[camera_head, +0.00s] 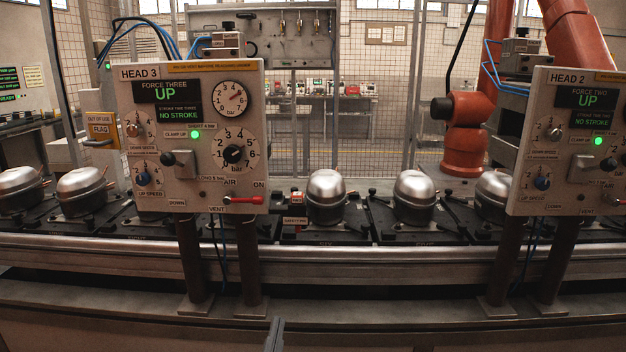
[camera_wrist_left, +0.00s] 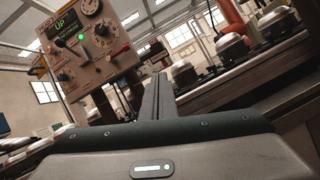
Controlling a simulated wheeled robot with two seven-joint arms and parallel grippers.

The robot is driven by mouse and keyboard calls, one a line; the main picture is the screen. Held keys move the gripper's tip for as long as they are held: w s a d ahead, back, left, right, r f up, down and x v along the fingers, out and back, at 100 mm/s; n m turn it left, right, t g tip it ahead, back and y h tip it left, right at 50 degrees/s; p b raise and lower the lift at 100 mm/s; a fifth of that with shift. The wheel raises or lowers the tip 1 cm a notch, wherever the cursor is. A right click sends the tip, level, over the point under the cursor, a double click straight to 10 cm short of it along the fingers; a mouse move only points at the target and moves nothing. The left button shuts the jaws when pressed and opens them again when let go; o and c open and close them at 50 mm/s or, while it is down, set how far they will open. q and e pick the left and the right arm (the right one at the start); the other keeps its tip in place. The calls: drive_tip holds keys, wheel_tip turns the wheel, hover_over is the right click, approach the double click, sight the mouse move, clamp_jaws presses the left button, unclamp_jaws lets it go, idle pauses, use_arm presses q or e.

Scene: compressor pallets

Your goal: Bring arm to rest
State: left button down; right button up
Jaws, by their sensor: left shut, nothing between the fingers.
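My left gripper (camera_head: 274,336) shows only as a dark fingertip at the bottom edge of the head view, in front of the line's front ledge. In the left wrist view its fingers (camera_wrist_left: 157,97) are together, with nothing between them. It is apart from the panels and the compressors. My right gripper is in neither view.
The HEAD 3 panel (camera_head: 191,185) stands on two posts at left, with a red-handled valve (camera_head: 243,200). The HEAD 2 panel (camera_head: 575,190) stands at right. Several silver-domed compressors (camera_head: 326,190) sit on black pallets (camera_head: 330,230) behind a metal rail (camera_head: 375,262). An orange robot arm (camera_head: 465,135) stands behind.

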use_arm(q)
drive_tip(key=s+f+m+g+h+p, duration=0.1)
drive_tip(key=s+f+m+g, duration=0.15)
drive_tip(key=f+m, duration=0.6)
drive_tip(key=s+f+m+g, duration=0.2)
drive_tip(key=f+m+g, duration=0.2)
drive_tip(key=f, duration=1)
drive_tip(key=s+f+m+g+h+p, duration=0.1)
drive_tip(key=s+f+m+g, duration=0.2)
drive_tip(key=f+m, duration=0.65)
drive_tip(key=s+a+f+m+g+y+p, duration=0.1)
drive_tip(key=s+a+f+m+g, duration=0.3)
drive_tip(key=s+f, duration=0.8)
drive_tip(key=s+a+f+m+g+y+p, duration=0.1)
drive_tip(key=s+a+f+m+g+y, duration=0.2)
drive_tip(key=s+f, duration=0.9)
drive_tip(key=a+f+m, duration=0.3)
drive_tip(key=a, duration=0.2)
drive_tip(key=shift+f+g, duration=0.15)
drive_tip(key=shift+g, duration=0.2)
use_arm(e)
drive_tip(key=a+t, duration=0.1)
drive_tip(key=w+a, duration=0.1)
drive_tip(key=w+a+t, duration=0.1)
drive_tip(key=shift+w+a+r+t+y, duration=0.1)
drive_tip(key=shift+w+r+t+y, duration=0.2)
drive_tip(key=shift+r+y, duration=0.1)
